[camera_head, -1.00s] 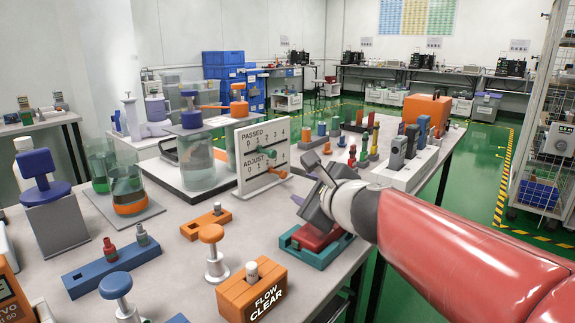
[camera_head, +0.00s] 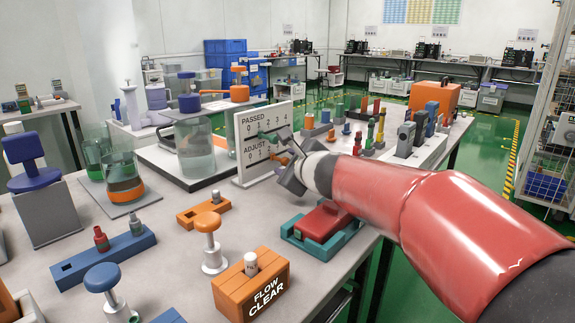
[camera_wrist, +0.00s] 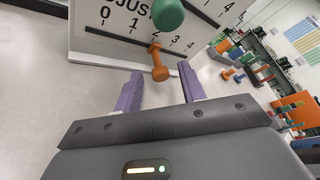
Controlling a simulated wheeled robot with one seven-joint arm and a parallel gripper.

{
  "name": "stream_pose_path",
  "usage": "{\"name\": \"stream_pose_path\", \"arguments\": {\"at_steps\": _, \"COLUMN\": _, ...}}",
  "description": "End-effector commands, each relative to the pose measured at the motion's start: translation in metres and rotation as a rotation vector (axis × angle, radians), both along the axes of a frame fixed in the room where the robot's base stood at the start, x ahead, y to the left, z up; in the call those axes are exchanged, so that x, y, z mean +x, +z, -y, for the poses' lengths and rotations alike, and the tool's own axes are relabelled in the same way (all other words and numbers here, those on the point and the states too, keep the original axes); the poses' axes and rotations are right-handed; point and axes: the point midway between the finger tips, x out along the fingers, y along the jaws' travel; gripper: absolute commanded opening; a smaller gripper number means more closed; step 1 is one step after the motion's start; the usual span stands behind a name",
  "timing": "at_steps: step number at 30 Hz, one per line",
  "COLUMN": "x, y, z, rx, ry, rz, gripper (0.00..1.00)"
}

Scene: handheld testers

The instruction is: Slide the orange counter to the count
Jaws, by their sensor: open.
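The white counting board (camera_head: 243,162) stands upright on the table with rows marked PASSED and ADJUST. The orange counter (camera_wrist: 155,50) sticks out of the ADJUST row, close to the 2 mark; it also shows small in the head view (camera_head: 281,160). The green counter (camera_wrist: 168,14) of the row above is close to the wrist camera's top edge. My gripper (camera_wrist: 160,70) is open in front of the board. Its two purple fingers lie left and right of the orange counter's head, with a gap on both sides. In the head view my gripper (camera_head: 289,172) partly hides the board's right end.
A teal tray with a red block (camera_head: 322,222) lies below my arm. A glass cylinder (camera_head: 197,148) stands left of the board. An orange FLOW CLEAR block (camera_head: 250,288) and knobs stand nearer. Several coloured pegs and grey devices (camera_head: 404,140) stand to the right.

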Motion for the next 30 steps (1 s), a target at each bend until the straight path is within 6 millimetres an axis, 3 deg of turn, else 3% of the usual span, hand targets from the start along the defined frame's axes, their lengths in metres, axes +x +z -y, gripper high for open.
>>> {"name": "stream_pose_path", "arguments": {"at_steps": 12, "x": 0.0071, "y": -0.0019, "z": -0.0034, "rx": 0.000, "ry": -0.001, "rz": 0.001, "gripper": 0.39}}
{"name": "stream_pose_path", "arguments": {"at_steps": 21, "x": 0.0069, "y": -0.0018, "z": -0.0033, "rx": 0.000, "ry": -0.001, "rz": 0.001, "gripper": 0.00}}
{"name": "stream_pose_path", "arguments": {"at_steps": 30, "x": 0.0037, "y": -0.0020, "z": -0.0059, "rx": 0.000, "ry": 0.000, "rz": 0.002, "gripper": 0.00}}
